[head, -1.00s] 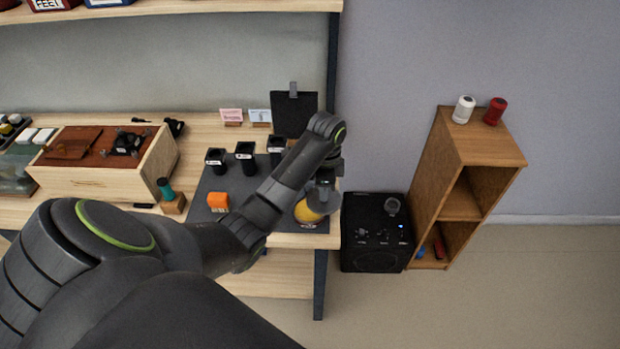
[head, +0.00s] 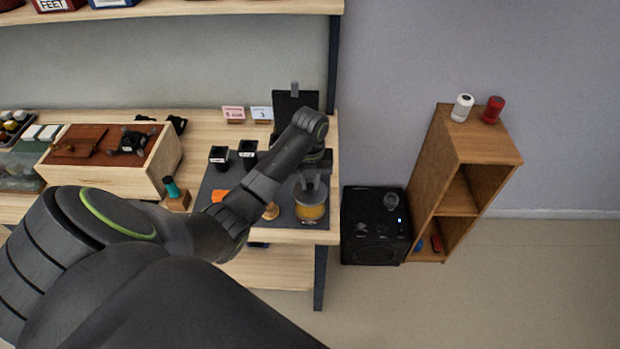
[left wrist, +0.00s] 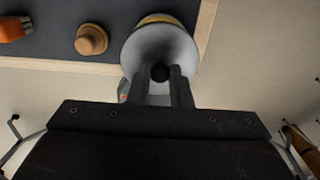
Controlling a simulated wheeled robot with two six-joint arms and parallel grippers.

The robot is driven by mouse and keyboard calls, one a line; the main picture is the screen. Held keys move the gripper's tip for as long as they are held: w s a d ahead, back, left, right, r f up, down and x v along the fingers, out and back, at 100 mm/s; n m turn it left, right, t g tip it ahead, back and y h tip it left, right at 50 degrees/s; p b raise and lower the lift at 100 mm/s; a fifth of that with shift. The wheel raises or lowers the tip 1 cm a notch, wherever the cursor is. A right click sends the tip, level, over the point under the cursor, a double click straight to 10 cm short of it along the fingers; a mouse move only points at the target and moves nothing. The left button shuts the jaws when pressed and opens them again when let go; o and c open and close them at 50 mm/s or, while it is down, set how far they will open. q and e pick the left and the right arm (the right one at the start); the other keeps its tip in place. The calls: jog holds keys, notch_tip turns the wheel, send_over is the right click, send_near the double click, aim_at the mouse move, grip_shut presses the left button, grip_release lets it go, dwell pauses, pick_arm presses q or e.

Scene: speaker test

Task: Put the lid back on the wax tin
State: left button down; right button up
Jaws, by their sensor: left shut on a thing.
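The wax tin (head: 311,211) is yellow and stands near the right end of the dark mat. The grey round lid (left wrist: 155,42) has a black knob. My left gripper (head: 311,178) is over the tin and is shut on the lid by its knob; its fingers (left wrist: 162,78) show in the left wrist view. The lid is over the tin, and a strip of the tin's yellow (left wrist: 157,18) shows past the lid's far edge. I cannot tell whether lid and tin touch. My right gripper is not in view.
Black cups (head: 247,150) stand behind. A black speaker (head: 376,228) is on the floor beside the table, near a wooden shelf (head: 487,147).

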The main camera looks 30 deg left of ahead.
pick_arm(q)
jog(key=shift+f+b, duration=2.1)
jog(key=shift+b, duration=0.35)
jog(key=shift+f+b, duration=0.5)
jog(key=shift+f, duration=0.6)
jog(key=shift+r+p, duration=0.1)
jog(key=shift+p, duration=0.65)
jog(key=shift+f+p, duration=0.2)
jog(key=shift+p, duration=0.1)
jog(key=shift+p, duration=0.35)
jog(key=c, duration=1.2)
grip_release()
jog(key=shift+c, duration=0.2)
jog(key=shift+o, duration=0.3)
